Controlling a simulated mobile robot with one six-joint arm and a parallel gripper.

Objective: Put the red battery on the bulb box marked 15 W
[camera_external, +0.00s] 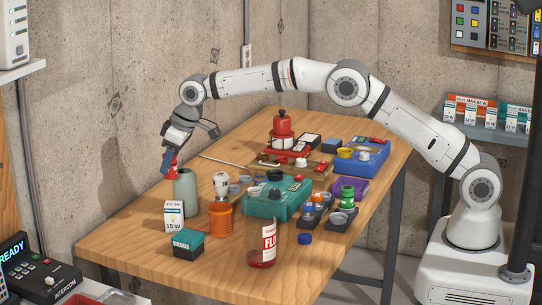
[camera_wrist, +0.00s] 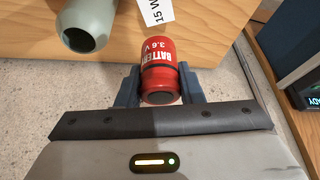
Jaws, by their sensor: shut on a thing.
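My gripper (camera_external: 167,163) is shut on the red battery (camera_wrist: 158,58), which reads "BATTERY 3.6 V" in the wrist view; its two blue fingers clasp the sides. In the external view, only a small part of the battery (camera_external: 174,171) shows beside the finger, above the table's left side. The white bulb box marked 15 W (camera_external: 173,216) stands upright near the table's front left edge. In the wrist view, part of this box (camera_wrist: 158,10) shows at the top, just beyond the battery. The battery is apart from the box, higher up.
A grey-green bottle (camera_external: 186,192) stands close behind the box, near my gripper; it also shows in the wrist view (camera_wrist: 84,28). The left table corner (camera_external: 110,238) is bare.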

